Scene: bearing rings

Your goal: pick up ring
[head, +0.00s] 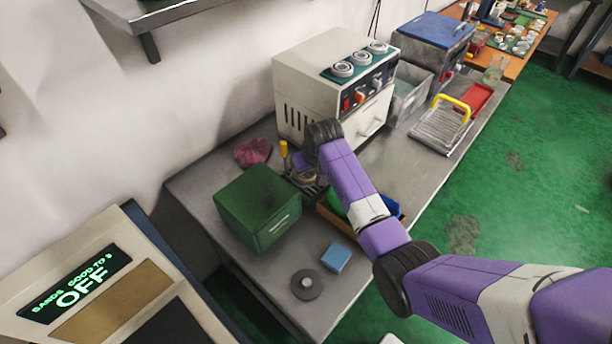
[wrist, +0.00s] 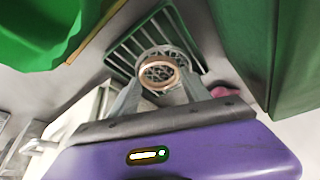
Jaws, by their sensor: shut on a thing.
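A metal ring with a copper-coloured edge (wrist: 160,74) is between the two fingers of my gripper (wrist: 163,86) in the wrist view. The fingers press on it from both sides, so my gripper is shut on the ring. Behind the ring is a dark slatted rack (wrist: 120,52); I cannot tell whether the ring touches it. In the head view my gripper (head: 303,176) is low over the bench, between the green box and the cream machine, and my arm partly hides it.
The green box (head: 258,210) stands close on the left, the cream machine (head: 325,95) behind. A yellow-handled tool (head: 284,150) and pink cloth (head: 252,152) are near. A grey disc (head: 307,284) and blue block (head: 336,257) lie in front. An orange-edged bin (head: 330,216) with green contents is right.

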